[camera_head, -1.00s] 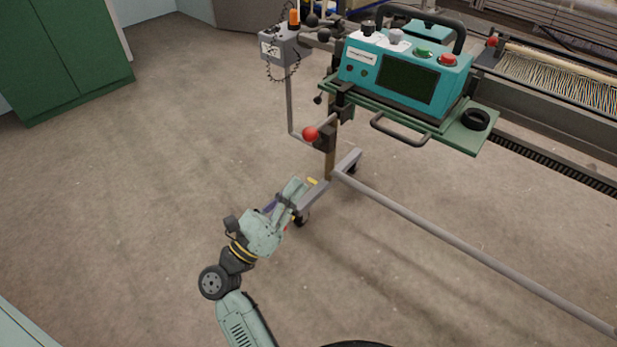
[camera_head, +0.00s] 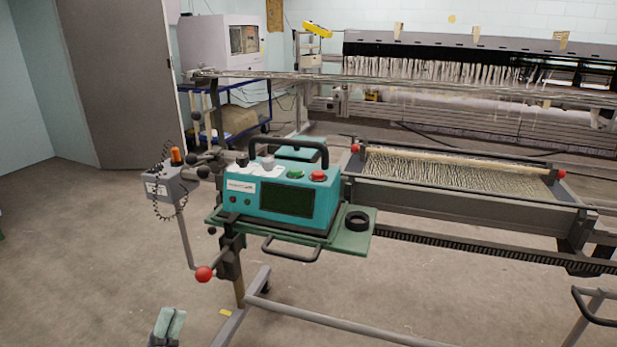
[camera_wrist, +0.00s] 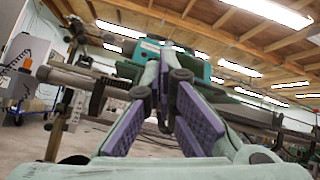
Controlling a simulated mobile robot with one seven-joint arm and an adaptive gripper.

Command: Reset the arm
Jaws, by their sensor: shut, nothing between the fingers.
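My gripper (camera_head: 169,325) is at the bottom edge of the head view, low and in front of the machine's stand, with only its pale green end showing. In the wrist view my gripper (camera_wrist: 163,100) points forward with its purple-padded fingers converging. The fingers are shut and nothing is held between them. The rest of my arm is outside the head view.
A teal control box (camera_head: 283,197) with buttons and a dark screen sits on a green shelf (camera_head: 352,238). The wheeled stand's grey rail (camera_head: 330,320) runs along the floor. A frame of threads (camera_head: 455,170) stands behind. Open floor (camera_head: 90,260) lies left.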

